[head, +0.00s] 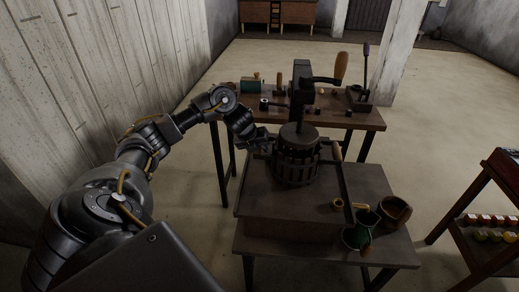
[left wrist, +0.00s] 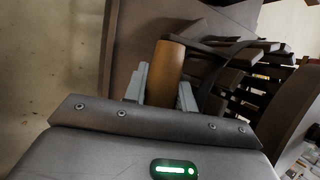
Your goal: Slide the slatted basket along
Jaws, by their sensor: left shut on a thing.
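The slatted basket (head: 297,168) is dark and round, with upright slats, and stands upright on the dark table (head: 262,208). A lid-like round top (head: 299,136) sits at its upper end. A wooden grip (head: 337,152) shows on its right side. My left gripper (head: 265,143) is at the basket's left side. In the left wrist view, the left gripper (left wrist: 162,92) is shut on the basket's other wooden handle (left wrist: 168,62), which lies between the two fingers. The basket's slats (left wrist: 262,88) show just right of it. My right gripper is not in view.
A press screw with a wooden crank handle (head: 341,67) stands above the basket. A green jug (head: 361,230) and a brown pot (head: 395,211) stand at the table's right front. A workbench (head: 333,118) with small tools is behind. The table's left front is clear.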

